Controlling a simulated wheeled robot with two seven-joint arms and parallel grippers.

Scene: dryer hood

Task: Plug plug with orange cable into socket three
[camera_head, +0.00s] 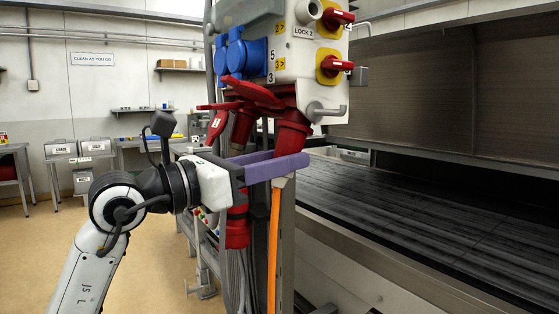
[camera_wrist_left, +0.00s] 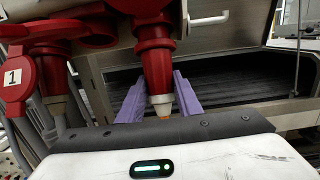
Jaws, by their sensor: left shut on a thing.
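The red plug with the orange cable (camera_head: 293,132) points upward below the right-hand red socket (camera_head: 283,91) on the underside of the socket box. Its upper end meets that socket; I cannot tell how deep it sits. The orange cable (camera_head: 273,245) hangs straight down. My left gripper (camera_head: 290,162) is shut on the plug's lower part, with purple fingers on both sides. The left wrist view shows the plug (camera_wrist_left: 154,62) and its pale lower end between the fingers (camera_wrist_left: 155,85). A "3" label is on the box above. My right gripper is not in view.
Another red plug (camera_head: 243,126) is in the neighbouring socket, close to my gripper. A further red connector (camera_head: 237,230) hangs lower. Blue sockets (camera_head: 247,55) and red rotary switches (camera_head: 337,66) are on the box. A metal handle (camera_head: 327,109) juts out right. The dark conveyor (camera_head: 440,210) lies right.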

